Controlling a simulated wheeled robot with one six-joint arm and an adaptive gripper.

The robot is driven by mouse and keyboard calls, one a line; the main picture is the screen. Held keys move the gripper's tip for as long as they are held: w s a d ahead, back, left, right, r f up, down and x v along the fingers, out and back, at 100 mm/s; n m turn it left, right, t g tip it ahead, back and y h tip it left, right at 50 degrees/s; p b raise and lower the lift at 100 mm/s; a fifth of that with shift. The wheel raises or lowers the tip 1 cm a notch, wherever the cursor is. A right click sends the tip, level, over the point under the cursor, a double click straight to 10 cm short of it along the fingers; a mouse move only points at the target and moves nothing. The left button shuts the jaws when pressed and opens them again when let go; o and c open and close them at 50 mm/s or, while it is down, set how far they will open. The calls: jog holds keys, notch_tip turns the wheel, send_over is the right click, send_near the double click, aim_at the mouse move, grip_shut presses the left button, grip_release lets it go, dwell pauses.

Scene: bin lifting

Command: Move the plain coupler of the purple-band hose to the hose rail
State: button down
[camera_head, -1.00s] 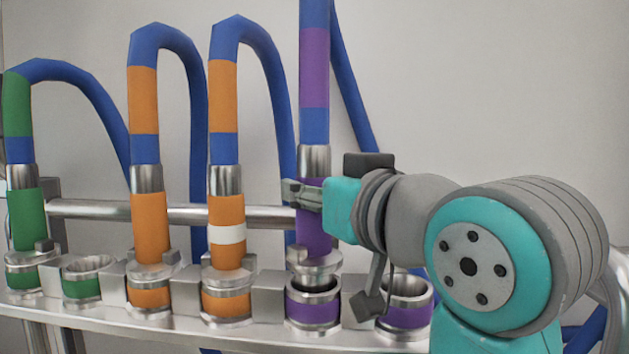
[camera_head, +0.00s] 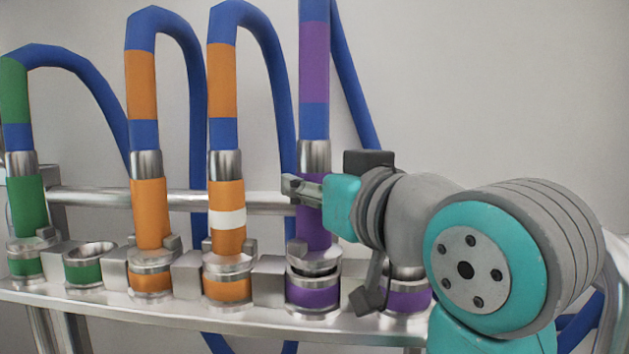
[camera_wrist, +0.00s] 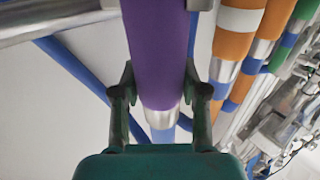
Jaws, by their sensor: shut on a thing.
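The purple-band hose (camera_head: 314,60) comes down from the top of the head view to its plain purple coupler (camera_head: 312,232). My gripper (camera_head: 302,190) is shut on this coupler from the right. The wrist view shows the purple coupler body (camera_wrist: 158,45) between the two fingers. The coupler is upright over the left purple socket (camera_head: 313,296). Its lower collar is at the socket's mouth, with a thin dark gap visible. Whether its tip is inside is hidden. The sockets stand on a long metal rail (camera_head: 215,312). A round metal bar (camera_head: 95,199) runs behind the hoses.
A second purple socket (camera_head: 405,297) stands to the right, partly behind my arm. Two orange couplers (camera_head: 149,205) and (camera_head: 226,197), the latter with a white band, stand in orange sockets at left. A green coupler (camera_head: 27,200) is seated far left, beside an empty green socket (camera_head: 88,265).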

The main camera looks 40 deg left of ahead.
jog(key=shift+f, duration=0.65)
dwell(1.1)
jog(key=c, duration=0.5)
grip_release()
jog(key=shift+v, duration=3.75)
